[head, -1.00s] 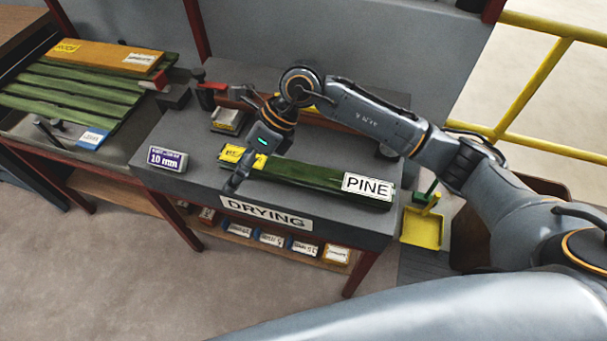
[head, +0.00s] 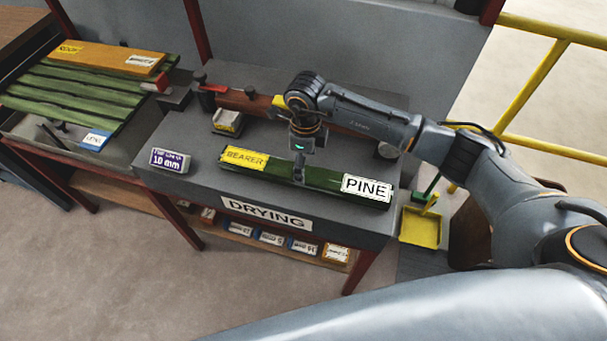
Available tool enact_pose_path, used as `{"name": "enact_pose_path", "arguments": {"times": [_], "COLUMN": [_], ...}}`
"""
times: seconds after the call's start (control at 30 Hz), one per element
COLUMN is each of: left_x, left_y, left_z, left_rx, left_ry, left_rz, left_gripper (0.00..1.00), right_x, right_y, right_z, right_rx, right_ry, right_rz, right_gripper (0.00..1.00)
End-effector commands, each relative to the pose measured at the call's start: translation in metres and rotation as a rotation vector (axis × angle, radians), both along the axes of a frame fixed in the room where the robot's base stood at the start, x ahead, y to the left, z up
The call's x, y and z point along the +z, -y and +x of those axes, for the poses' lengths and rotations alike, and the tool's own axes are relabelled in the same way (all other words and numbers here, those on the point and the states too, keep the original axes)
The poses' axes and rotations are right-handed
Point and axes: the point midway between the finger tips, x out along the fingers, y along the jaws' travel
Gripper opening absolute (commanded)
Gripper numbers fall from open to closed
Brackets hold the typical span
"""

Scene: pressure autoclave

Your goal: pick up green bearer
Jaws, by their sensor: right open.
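The green bearer (head: 325,181) lies flat on the grey drying table (head: 190,190). It has a yellow "BEARER" label at its left end and a white "PINE" label at its right end. My right gripper (head: 299,178) points down at the middle of the bearer, between the two labels. Its fingers reach down to the bearer and hide a small part of it; whether they touch it I cannot tell. The gripper is open. My left gripper is not in view.
A "10 mm" block (head: 169,160) and a small box (head: 228,121) stand on the table. A long brown bar (head: 244,100) lies behind. Green boards (head: 75,93) and an orange board (head: 108,58) fill the left bench. A yellow railing (head: 540,85) stands at right.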

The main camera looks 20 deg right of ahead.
Motion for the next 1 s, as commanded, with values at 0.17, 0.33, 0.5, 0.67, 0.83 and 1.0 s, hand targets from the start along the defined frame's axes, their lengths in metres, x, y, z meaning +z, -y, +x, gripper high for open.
{"name": "enact_pose_path", "arguments": {"times": [0.17, 0.33, 0.5, 0.67, 0.83, 1.0], "left_x": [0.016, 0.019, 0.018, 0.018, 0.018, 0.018], "left_y": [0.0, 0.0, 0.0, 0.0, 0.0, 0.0], "left_z": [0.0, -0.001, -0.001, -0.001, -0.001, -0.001], "left_rx": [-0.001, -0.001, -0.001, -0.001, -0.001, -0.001], "left_ry": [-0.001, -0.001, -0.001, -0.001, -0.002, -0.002], "left_rz": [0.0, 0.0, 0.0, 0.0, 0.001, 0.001], "left_gripper": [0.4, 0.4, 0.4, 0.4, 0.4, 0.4], "right_x": [-0.023, -0.045, -0.05, -0.05, -0.05, -0.05], "right_y": [-0.004, -0.004, -0.004, -0.004, -0.004, -0.004], "right_z": [0.0, 0.001, 0.001, 0.001, 0.001, 0.001], "right_rx": [-0.001, -0.001, -0.001, -0.001, -0.001, -0.001], "right_ry": [-0.007, -0.004, -0.001, -0.001, -0.001, -0.001], "right_rz": [0.0, 0.001, 0.001, 0.001, 0.001, 0.001], "right_gripper": [0.78, 0.78, 0.78, 0.7, 0.35, 0.01]}}
